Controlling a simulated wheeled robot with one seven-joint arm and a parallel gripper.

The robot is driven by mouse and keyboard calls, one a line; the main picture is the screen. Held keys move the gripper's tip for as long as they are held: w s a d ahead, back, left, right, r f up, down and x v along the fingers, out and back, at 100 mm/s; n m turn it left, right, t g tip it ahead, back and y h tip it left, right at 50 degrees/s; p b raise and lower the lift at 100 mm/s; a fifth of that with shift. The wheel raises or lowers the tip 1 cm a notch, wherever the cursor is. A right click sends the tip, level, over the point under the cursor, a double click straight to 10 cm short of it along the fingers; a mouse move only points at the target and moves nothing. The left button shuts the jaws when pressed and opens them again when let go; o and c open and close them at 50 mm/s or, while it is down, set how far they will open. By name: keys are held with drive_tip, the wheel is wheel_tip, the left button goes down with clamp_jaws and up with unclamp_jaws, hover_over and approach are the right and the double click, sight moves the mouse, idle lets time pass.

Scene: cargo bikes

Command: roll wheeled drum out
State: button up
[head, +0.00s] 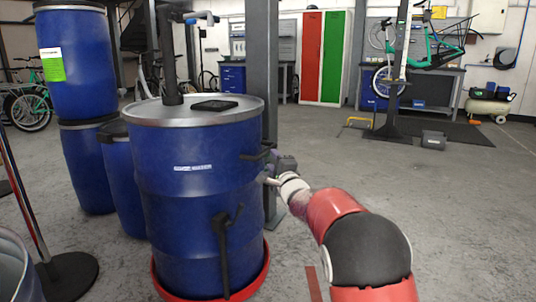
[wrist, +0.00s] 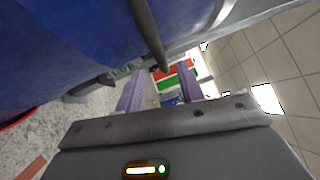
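The wheeled drum (head: 195,215) is a big blue drum with a grey metal lid, standing upright on a red round base (head: 262,272). A dark handle (head: 258,153) sticks out from its upper right side, and a dark lever hangs on its front. My gripper (head: 270,177) is at the drum's right side, close to this handle. In the wrist view my gripper's two purple fingers (wrist: 160,88) stand apart, with the blue drum wall (wrist: 65,45) just beyond. A dark bar (wrist: 148,30) ends near the gap between them; I cannot tell whether they touch it.
A grey post (head: 264,60) stands right behind the drum. Stacked blue drums (head: 78,65) and a smaller one (head: 122,185) crowd its left. A round-footed stand (head: 68,277) is at front left. Open concrete floor (head: 440,210) lies to the right.

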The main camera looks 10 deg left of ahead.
sight(267, 149)
drive_tip(key=shift+p+x, duration=0.4)
drive_tip(key=shift+x, duration=3.2)
clamp_jaws()
